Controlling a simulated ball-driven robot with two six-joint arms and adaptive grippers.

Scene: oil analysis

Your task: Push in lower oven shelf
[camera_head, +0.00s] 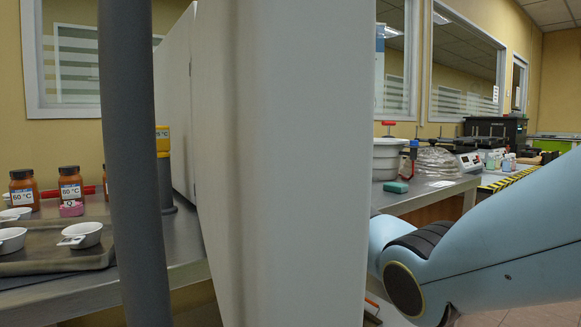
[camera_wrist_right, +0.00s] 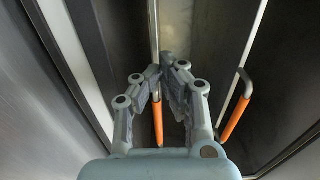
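In the right wrist view, two bars with orange handles show inside a dark metal cavity. One orange handle (camera_wrist_right: 157,124) shows behind the gap between my right gripper's fingers. The other orange handle (camera_wrist_right: 236,117) is to the right of the fingers, clear of them. I cannot tell which belongs to the lower shelf. My right gripper (camera_wrist_right: 167,72) has its fingertips close together with a narrow gap. Whether it touches the nearer handle is unclear. In the head view, a large white upright panel (camera_head: 290,160) hides the cavity and my right gripper. My left gripper is not in view.
A grey vertical bar (camera_head: 135,160) stands left of the panel. A left bench (camera_head: 183,262) holds brown jars (camera_head: 70,187) and white dishes (camera_head: 85,233). A right bench (camera_head: 425,193) carries a white pot (camera_head: 386,160) and a green block (camera_head: 396,187). My right arm reaches in from the right.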

